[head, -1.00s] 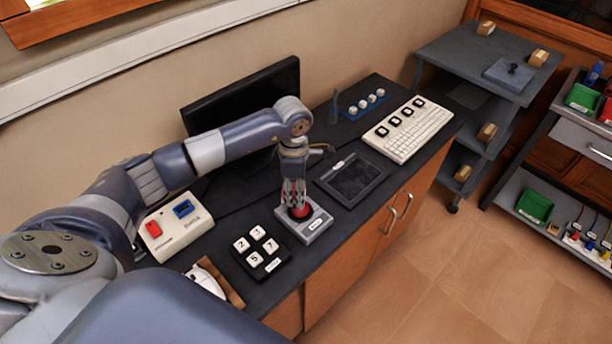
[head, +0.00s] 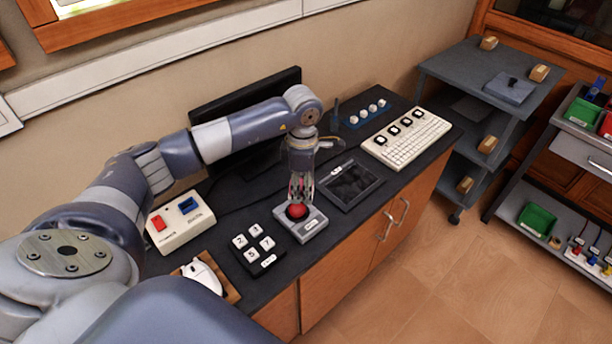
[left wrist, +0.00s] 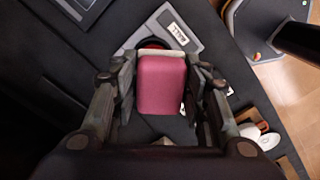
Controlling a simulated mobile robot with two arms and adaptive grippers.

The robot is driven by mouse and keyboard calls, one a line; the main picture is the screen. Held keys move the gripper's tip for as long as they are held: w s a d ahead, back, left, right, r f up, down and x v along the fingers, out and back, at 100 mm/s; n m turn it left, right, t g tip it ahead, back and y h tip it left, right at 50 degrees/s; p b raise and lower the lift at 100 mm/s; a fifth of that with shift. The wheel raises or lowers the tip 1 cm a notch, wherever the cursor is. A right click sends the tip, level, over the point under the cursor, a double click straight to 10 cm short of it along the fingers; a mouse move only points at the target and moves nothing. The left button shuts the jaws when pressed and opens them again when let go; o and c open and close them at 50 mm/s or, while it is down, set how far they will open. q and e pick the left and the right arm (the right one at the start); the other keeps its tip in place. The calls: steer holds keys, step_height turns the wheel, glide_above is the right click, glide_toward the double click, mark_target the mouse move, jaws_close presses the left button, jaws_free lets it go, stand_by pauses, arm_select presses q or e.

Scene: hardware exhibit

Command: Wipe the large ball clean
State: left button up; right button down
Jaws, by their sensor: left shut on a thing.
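The large ball (head: 297,211) is red and sits in a grey base (head: 312,226) with a white label, on the dark counter. My left gripper (head: 300,192) points down just above and behind the ball. In the left wrist view, the gripper (left wrist: 160,90) is shut on a pink block (left wrist: 161,86) with a pale far edge. A thin red strip of the ball (left wrist: 153,46) shows beyond that edge, and the block hides the rest. I cannot tell whether block and ball touch. My right gripper is not in view.
A number keypad (head: 254,250) stands left of the base. A dark tablet (head: 349,185) lies to the right, with a keyboard (head: 407,139) beyond it. A white mouse (head: 203,277), a switch box (head: 181,222) and a dark monitor (head: 205,105) are also on the counter.

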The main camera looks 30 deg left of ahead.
arm_select(q)
step_height(320, 180, up, 2)
steer(key=shift+p, duration=0.35)
steer(key=shift+d+r, duration=0.1)
steer(key=shift+r, duration=0.35)
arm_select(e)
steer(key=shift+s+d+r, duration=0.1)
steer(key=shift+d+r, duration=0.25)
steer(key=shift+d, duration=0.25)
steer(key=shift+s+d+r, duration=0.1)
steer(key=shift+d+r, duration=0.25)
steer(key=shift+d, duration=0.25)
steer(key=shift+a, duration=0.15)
